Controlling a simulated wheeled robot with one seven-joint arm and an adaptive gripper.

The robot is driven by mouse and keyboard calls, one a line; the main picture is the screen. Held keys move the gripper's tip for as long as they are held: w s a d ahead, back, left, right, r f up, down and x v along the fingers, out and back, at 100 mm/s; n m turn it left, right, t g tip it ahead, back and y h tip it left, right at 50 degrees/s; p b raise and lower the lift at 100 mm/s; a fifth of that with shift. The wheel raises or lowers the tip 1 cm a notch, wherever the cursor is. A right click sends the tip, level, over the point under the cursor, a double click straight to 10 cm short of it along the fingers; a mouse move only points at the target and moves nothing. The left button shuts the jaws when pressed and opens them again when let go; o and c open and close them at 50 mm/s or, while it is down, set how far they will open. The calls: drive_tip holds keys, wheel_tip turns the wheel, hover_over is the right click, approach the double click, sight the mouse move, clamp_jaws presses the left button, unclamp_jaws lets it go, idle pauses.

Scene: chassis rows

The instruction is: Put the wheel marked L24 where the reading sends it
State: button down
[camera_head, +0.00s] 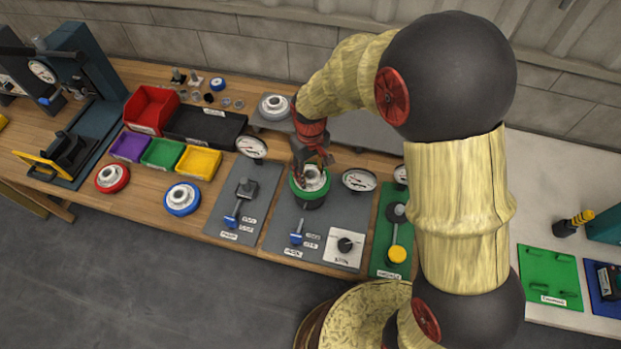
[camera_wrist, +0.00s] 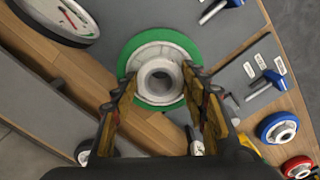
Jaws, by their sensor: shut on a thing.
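A wheel with a green rim and pale metal hub (camera_head: 312,178) is at the grey station plate left of my arm. It also shows in the wrist view (camera_wrist: 150,50). My gripper (camera_head: 314,160) is over it from above, and its two fingers (camera_wrist: 158,80) are closed on the sides of the hub. The wheel's underside is hidden, so I cannot tell whether it touches the fixture below. I cannot read an L24 mark on any wheel. A round dial (camera_head: 359,179) stands right of the wheel; its reading is too small to tell.
A second dial (camera_head: 251,146) stands at the left station. A blue-rimmed wheel (camera_head: 182,198) and a red-rimmed wheel (camera_head: 112,178) lie on the bench. Red (camera_head: 151,109), purple (camera_head: 129,147), green (camera_head: 162,153) and yellow (camera_head: 199,162) bins stand left. Blue-handled levers (camera_head: 297,237) sit in front.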

drive_tip(key=shift+a+r, duration=0.1)
drive_tip(key=shift+r, duration=0.6)
drive_tip(key=shift+r, duration=0.15)
drive_tip(key=shift+r+p, duration=1.85)
drive_tip(key=shift+r, duration=0.55)
